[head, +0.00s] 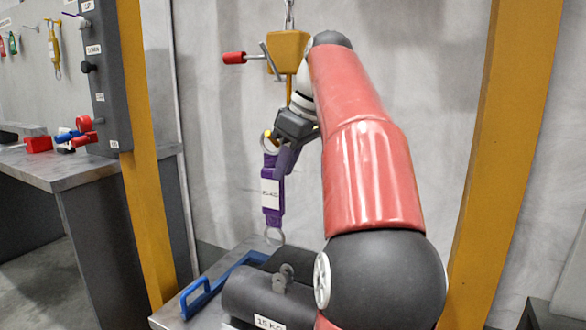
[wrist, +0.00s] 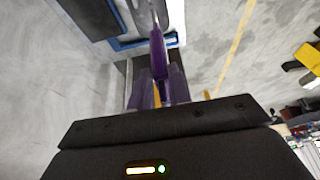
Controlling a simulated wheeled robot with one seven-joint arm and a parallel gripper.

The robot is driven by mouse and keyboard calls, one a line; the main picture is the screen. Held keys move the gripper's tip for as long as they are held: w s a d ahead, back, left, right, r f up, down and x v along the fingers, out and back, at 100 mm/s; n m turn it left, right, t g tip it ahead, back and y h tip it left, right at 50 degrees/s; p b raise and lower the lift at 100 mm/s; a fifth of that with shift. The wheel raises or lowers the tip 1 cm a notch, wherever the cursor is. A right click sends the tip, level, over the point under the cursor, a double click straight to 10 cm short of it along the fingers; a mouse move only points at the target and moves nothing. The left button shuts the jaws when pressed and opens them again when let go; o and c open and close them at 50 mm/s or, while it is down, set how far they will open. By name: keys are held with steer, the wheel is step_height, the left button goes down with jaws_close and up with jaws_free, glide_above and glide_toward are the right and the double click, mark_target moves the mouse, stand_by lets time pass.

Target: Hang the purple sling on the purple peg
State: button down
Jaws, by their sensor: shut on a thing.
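The purple sling (head: 271,190), with a white label and metal rings at its ends, hangs from my gripper (head: 275,146) in the head view. My gripper is shut on its upper end. The lower ring hangs above the workbench (head: 170,317). In the wrist view, the purple sling (wrist: 158,55) runs away from between the fingers. A small purplish peg (head: 69,14) seems to stick out near the top of the wall board at the far left, well apart from the sling. It is too small to be sure of.
A yellow hoist block (head: 288,52) with a red-handled lever hangs on a chain behind my wrist. A yellow post (head: 147,200) and control panel (head: 105,75) stand between the sling and the wall board (head: 28,70).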

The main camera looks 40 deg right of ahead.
steer(key=d+f, duration=0.1)
steer(key=w+d, duration=0.1)
steer(key=shift+d+f, duration=0.3)
steer(key=shift+f, duration=0.15)
steer(key=c, duration=1.3)
jaws_free()
steer(key=shift+f, duration=0.15)
steer(key=p+v, duration=0.3)
steer(key=v, duration=0.5)
steer(key=shift+w+d, duration=0.3)
